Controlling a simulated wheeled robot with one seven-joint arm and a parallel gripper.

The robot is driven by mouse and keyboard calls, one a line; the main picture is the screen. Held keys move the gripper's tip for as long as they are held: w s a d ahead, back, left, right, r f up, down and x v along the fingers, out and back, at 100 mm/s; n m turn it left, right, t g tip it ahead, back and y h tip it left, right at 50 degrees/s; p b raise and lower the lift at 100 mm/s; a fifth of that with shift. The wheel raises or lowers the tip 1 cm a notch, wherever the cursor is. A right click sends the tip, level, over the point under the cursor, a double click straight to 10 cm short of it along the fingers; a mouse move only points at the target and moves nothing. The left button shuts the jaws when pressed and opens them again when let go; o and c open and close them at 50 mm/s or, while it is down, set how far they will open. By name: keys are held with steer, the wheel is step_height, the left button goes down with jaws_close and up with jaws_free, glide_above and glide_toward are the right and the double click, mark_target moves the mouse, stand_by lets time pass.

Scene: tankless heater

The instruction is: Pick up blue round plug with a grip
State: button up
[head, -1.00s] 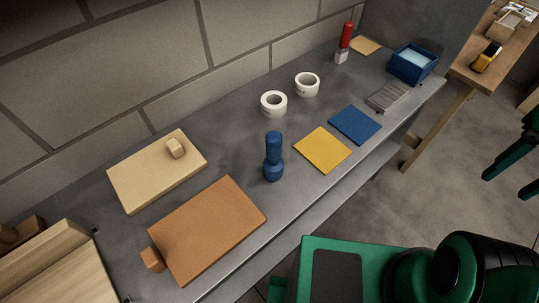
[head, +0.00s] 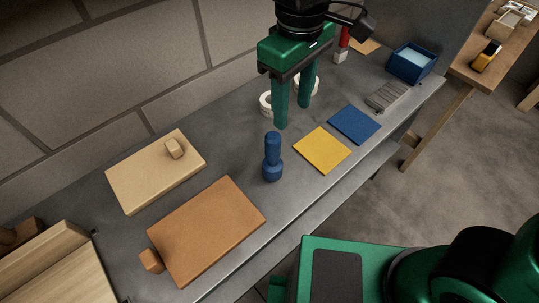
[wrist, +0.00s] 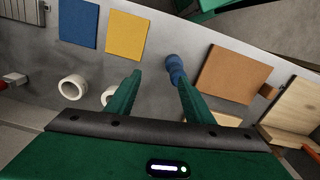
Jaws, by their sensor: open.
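The blue round plug (head: 272,158) stands upright on the grey bench in the head view, with a round lower body and a narrower grip on top. It also shows in the wrist view (wrist: 174,66), just beyond the tip of the right-hand finger, which hides part of it. My gripper (head: 293,115) is open and empty, with green fingers pointing down. In the head view it is above and behind the plug, in front of the white rings. In the wrist view my gripper (wrist: 158,82) has the plug at the right side of its opening.
A yellow square (head: 322,150) and a blue square (head: 354,125) lie right of the plug. An orange-brown board (head: 208,230) and a pale board (head: 150,180) lie left. White rings (head: 266,103) stand behind. A blue box (head: 412,65) sits far right. The wall bounds the back.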

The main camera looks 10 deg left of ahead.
mark_target(270, 135)
steer(key=shift+n, duration=0.6)
steer(key=s+a, duration=0.2)
steer(key=a, duration=0.1)
steer(key=shift+s+a, duration=0.15)
steer(key=shift+a, duration=0.1)
steer(key=f, duration=0.4)
steer(key=shift+s+a+f, duration=0.15)
steer(key=shift+a+f, duration=0.05)
steer(key=shift+d+f, duration=0.15)
steer(key=shift+f, duration=1.5)
steer(key=shift+d+f, duration=0.1)
steer(key=shift+f, duration=1.5)
jaws_close()
